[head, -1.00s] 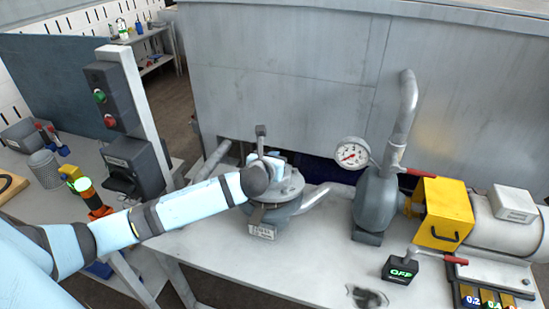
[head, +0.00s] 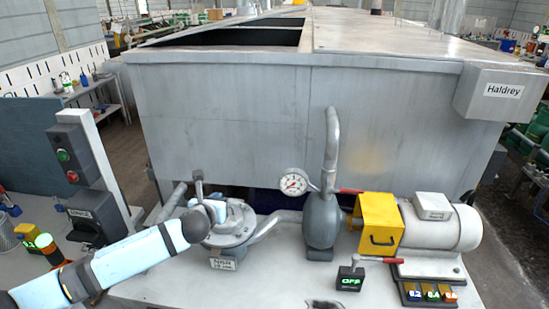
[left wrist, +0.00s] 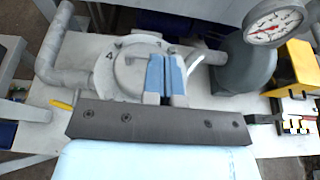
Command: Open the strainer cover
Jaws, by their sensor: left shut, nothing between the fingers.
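The strainer (head: 229,240) is a grey round housing with pipes on the bench, left of the pump. Its round cover (left wrist: 128,72) shows in the left wrist view, with a raised "4" and "3" near bolts on its rim. The cover looks seated on the housing. My left gripper (left wrist: 167,78) is over the right part of the cover. Its two fingers are together with nothing between them; I cannot tell whether they touch the cover. In the head view my left forearm and wrist hide part of the strainer. My right gripper is not in view.
A pressure gauge (head: 294,182) and grey pump body (head: 322,222) stand right of the strainer. Further right are a yellow guard (head: 377,224), a motor (head: 440,226) and an "OFF" switch (head: 351,280). A button post (head: 68,155) stands at left. A large grey tank (head: 250,110) is behind.

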